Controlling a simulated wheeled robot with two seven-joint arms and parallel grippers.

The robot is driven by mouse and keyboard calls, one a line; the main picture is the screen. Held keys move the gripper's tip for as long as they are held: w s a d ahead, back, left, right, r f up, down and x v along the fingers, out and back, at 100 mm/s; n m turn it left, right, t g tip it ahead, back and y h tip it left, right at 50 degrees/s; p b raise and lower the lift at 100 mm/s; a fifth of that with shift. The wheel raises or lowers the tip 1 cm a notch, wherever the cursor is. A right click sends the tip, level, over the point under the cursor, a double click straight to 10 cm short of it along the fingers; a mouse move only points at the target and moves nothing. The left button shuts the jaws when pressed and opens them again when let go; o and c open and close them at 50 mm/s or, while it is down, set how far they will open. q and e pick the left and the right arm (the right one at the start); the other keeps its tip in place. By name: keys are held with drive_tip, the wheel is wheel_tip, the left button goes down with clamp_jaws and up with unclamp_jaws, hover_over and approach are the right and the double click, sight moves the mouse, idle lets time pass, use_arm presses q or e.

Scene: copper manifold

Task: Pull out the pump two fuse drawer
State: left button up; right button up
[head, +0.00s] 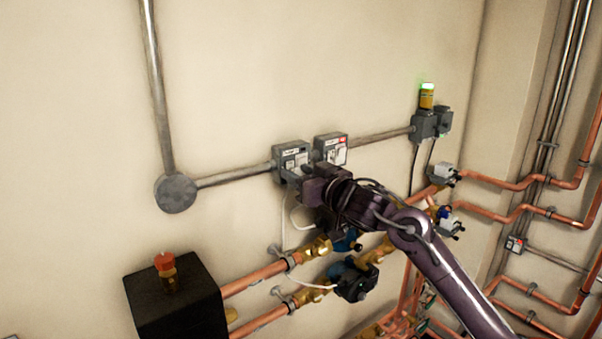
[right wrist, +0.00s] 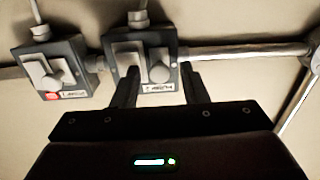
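Two grey fuse boxes sit side by side on the wall conduit, a left one (head: 291,153) and a right one (head: 331,146). Their labels are too small to read, so I cannot tell which is pump two. My right gripper (head: 303,179) is at the left box and partly covers its lower part. In the right wrist view the gripper (right wrist: 160,88) is open. Its two fingers point at one box (right wrist: 149,38), which has a pale drawer-like block (right wrist: 127,68) and a round knob (right wrist: 159,72). Nothing shows held between them. The other box (right wrist: 68,55) is beside it. My left gripper is not seen.
A metal conduit (head: 235,179) runs along the wall through the boxes. A green-lit beacon (head: 427,95) is at the upper right. Copper pipes (head: 262,279) and valves lie below the arm. A black box with a red-topped fitting (head: 166,265) stands lower left.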

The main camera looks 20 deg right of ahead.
sight(298, 172)
clamp_jaws()
drive_tip(key=shift+v, duration=1.6)
drive_tip(key=shift+w+f, duration=0.1)
drive_tip(key=shift+w, duration=0.05)
drive_tip(key=shift+c, duration=1.1)
unclamp_jaws()
drive_tip(key=o, duration=0.3)
drive_tip(key=shift+s, duration=0.25)
